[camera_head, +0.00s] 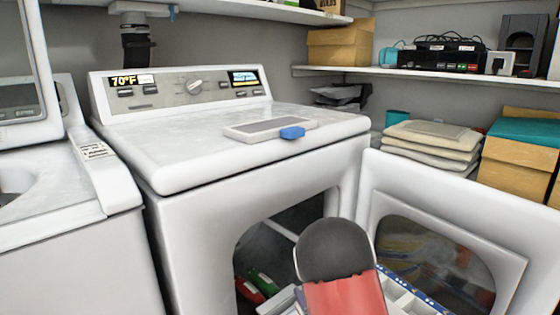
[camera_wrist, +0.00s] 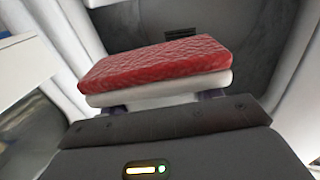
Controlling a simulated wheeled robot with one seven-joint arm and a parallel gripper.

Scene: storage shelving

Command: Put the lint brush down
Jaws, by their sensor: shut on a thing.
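In the wrist view, my gripper (camera_wrist: 163,101) is shut on the lint brush (camera_wrist: 155,63), which has a red textured pad on a white base. The brush lies across the front of the gripper, and its white base is against the dark fingers. Beyond it is a dark grey recess with white curved edges on both sides. I cannot tell whether the brush touches any surface.
The dryer door (camera_head: 440,180) stands open to the right. Red and green items (camera_head: 258,283) show in the opening's lower part. A flat grey screen with a blue handle (camera_head: 292,133) lies on the dryer top, which is otherwise mostly clear. Shelves with boxes (camera_head: 340,45) and folded cloths (camera_head: 430,140) are behind.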

